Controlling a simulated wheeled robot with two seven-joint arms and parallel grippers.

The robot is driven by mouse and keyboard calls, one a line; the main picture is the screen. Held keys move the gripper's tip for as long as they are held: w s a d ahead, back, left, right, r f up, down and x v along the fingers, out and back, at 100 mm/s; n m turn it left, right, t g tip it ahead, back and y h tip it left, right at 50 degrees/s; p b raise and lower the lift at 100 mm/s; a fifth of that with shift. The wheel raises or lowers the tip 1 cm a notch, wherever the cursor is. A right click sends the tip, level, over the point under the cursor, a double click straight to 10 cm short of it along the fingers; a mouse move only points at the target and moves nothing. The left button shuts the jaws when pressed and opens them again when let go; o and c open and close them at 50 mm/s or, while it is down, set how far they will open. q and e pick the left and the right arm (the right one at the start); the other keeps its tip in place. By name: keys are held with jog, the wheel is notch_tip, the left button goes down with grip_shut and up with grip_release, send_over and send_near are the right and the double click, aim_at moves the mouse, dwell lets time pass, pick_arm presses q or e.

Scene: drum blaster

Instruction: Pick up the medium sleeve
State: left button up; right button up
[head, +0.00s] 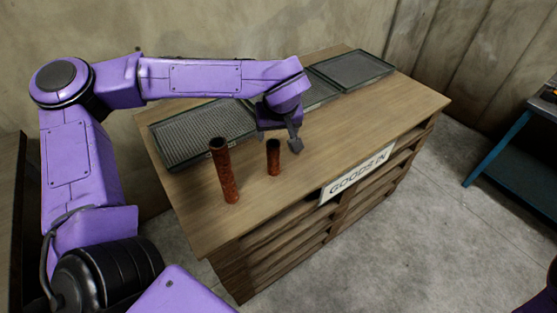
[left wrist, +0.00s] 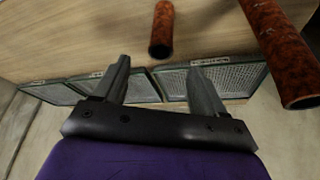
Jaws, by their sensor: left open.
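Two rusty red-brown sleeves stand upright on the wooden bench top. The taller sleeve (head: 225,175) is at left, and the shorter sleeve (head: 273,158) stands to its right. I cannot tell from these views alone which one is the medium sleeve. My left gripper (head: 294,144) is open and empty, just right of the shorter sleeve and apart from it. In the left wrist view, the shorter sleeve (left wrist: 161,32) lies ahead of the gap between the open fingers (left wrist: 161,82), and the taller sleeve (left wrist: 285,58) is off to the right. My right gripper is not in view.
Grey mesh trays line the bench's back edge, including a left tray (head: 195,138) and a far right tray (head: 352,69). The bench (head: 375,115) carries a "GOODS IN" sign (head: 357,174) on its front. Its right part is clear. A blue-legged table (head: 500,145) stands at right.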

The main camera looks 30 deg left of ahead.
pick_arm(q)
jog(key=b, duration=0.3)
send_over(274, 155)
jog(key=s+d, duration=0.2)
notch_tip(274, 155, down, 4)
jog(key=x, duration=1)
jog(key=shift+w+a+f, duration=0.15)
jog(key=shift+w+a, duration=0.2)
jog(key=shift+w, duration=0.1)
jog(key=c, duration=1.3)
grip_shut()
jog(key=shift+r, duration=0.25)
